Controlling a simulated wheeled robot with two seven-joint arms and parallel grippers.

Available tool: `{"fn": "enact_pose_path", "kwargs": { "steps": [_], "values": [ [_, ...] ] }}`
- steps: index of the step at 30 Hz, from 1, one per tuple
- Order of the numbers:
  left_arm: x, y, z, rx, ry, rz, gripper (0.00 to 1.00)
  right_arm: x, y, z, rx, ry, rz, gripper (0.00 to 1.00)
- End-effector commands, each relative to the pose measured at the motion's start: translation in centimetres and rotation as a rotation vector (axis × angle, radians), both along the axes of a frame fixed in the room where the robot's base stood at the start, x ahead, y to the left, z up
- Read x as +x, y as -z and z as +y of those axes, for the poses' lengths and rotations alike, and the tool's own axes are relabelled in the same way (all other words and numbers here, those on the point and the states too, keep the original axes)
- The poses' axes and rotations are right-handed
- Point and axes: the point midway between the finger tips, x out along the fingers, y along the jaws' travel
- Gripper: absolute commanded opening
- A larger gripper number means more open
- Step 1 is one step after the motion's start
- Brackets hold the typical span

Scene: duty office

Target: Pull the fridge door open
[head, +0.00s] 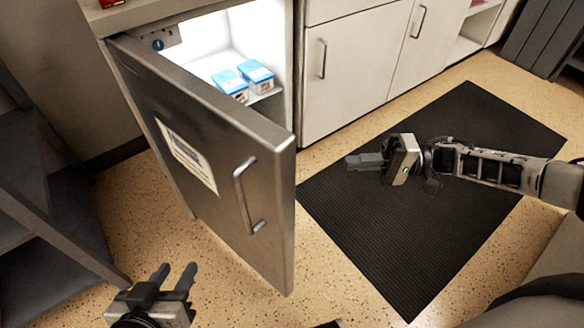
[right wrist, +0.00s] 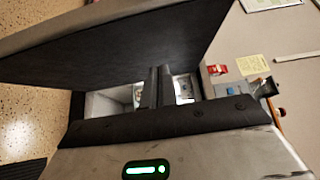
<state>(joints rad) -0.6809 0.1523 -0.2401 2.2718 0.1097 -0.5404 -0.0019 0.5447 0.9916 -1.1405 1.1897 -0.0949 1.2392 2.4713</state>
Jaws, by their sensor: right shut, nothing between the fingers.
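The fridge door (head: 205,165) stands open in the head view, swung out toward me on its left side, with a silver bar handle (head: 247,195) and a paper label on its face. The lit fridge interior (head: 212,45) shows, with two blue and white boxes (head: 243,80) on a shelf. My right gripper (head: 350,161) is shut and empty, to the right of the door and apart from it, above the dark mat. It also shows in the right wrist view (right wrist: 158,72), with the dark door edge across that view. My left gripper (head: 176,272) is open and empty, low at the left, in front of the door.
White cabinets (head: 345,75) with bar handles stand right of the fridge. A dark ribbed mat (head: 430,220) lies on the speckled floor. Dark grey shelves (head: 40,210) stand at the left, near my left gripper. Floor between door and mat is clear.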

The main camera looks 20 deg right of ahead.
Motion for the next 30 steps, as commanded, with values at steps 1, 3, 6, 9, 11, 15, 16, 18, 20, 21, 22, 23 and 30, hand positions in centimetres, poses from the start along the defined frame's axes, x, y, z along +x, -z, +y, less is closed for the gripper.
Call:
{"fn": "enact_pose_path", "kwargs": {
  "steps": [1,3,6,9,11,15,16,18,20,21,22,23,30],
  "values": [
    [0.1,-0.1,0.0,0.001,0.002,-0.005,0.36,0.0,0.0,0.0,0.000,-0.006,0.011,0.00],
    [0.1,-0.4,0.0,0.002,0.002,-0.008,0.36,0.1,-0.1,0.6,0.003,-0.010,0.018,0.00],
    [0.1,-0.7,0.1,0.001,0.002,-0.012,0.36,0.4,-0.2,2.2,0.005,-0.010,0.015,0.00],
    [0.0,-0.8,0.1,0.001,0.000,-0.015,0.36,0.9,-0.3,4.3,0.007,-0.010,0.014,0.00],
    [-0.1,-0.8,0.1,0.002,-0.001,-0.015,0.36,1.2,-0.3,5.7,0.007,-0.010,0.013,0.00],
    [-0.4,-0.7,0.2,0.002,-0.004,-0.011,0.36,1.9,-0.2,8.6,0.006,-0.009,0.013,0.00],
    [-0.4,-0.7,0.2,0.002,-0.004,-0.011,0.36,2.0,-0.2,9.2,0.007,-0.009,0.013,0.00],
    [-0.4,-0.8,0.3,0.003,-0.005,-0.010,0.36,1.7,-0.2,10.2,0.005,-0.008,0.016,0.00],
    [-0.4,-1.0,0.4,0.005,-0.007,-0.013,0.36,1.1,-0.2,11.0,0.005,-0.007,0.016,0.00],
    [-0.3,-1.1,0.4,0.006,-0.008,-0.016,0.36,0.8,-0.2,11.4,0.005,-0.007,0.016,0.00],
    [-0.3,-1.2,0.5,0.007,-0.010,-0.020,0.36,0.7,-0.2,11.7,0.004,-0.006,0.017,0.00],
    [-0.3,-1.3,0.5,0.007,-0.011,-0.022,0.36,0.5,-0.2,12.0,0.005,-0.006,0.016,0.00],
    [-0.2,-1.6,0.6,0.002,-0.020,-0.026,0.36,-0.1,-0.1,12.8,0.003,-0.005,0.014,0.00]
  ]
}}
